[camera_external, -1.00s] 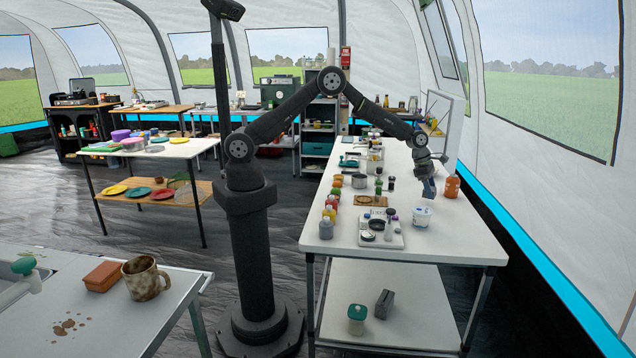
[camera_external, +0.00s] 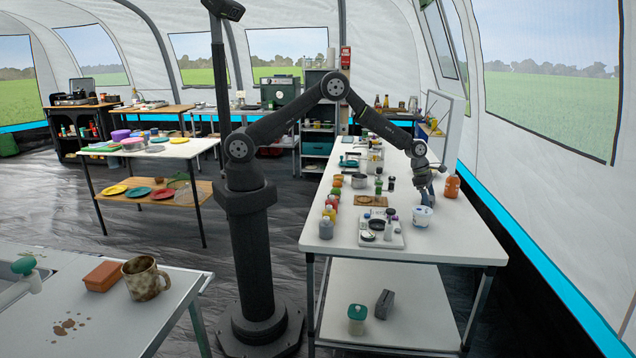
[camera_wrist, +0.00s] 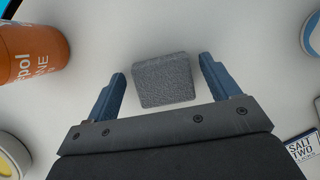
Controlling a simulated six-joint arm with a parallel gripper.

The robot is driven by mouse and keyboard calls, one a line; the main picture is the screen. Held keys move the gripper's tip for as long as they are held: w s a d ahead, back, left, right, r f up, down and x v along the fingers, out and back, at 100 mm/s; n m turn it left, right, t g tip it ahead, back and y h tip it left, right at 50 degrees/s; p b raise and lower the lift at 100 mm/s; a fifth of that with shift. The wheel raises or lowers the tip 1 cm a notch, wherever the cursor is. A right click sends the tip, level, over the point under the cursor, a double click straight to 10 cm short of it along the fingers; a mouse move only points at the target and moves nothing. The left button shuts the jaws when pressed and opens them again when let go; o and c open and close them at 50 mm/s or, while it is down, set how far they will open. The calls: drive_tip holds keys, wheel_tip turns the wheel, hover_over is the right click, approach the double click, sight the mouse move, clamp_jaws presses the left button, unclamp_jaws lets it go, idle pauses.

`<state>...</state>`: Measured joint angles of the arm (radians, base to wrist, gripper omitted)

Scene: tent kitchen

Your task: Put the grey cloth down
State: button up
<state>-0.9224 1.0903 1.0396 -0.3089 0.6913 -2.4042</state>
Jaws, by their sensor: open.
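The grey cloth (camera_wrist: 164,80) is a small, thick, folded-looking square. In the wrist view it lies on the white tabletop (camera_wrist: 180,30), between and just beyond my gripper's two blue fingers. My gripper (camera_wrist: 164,82) is open, with a gap between the cloth and each finger. In the external view my gripper (camera_external: 426,197) is low over the right side of the long white table (camera_external: 340,246). The cloth cannot be made out there.
An orange bottle (camera_wrist: 32,52) stands left of the cloth, and it also shows in the external view (camera_external: 452,187). A white tub (camera_external: 422,217) stands in front of my gripper. A small labelled item (camera_wrist: 303,147) lies lower right. Bare tabletop surrounds the cloth.

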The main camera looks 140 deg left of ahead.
drive_tip(key=v, duration=1.2)
drive_tip(key=shift+r, duration=0.15)
drive_tip(key=shift+w, duration=0.1)
drive_tip(key=x, duration=1.2)
drive_tip(key=shift+r, duration=1.25)
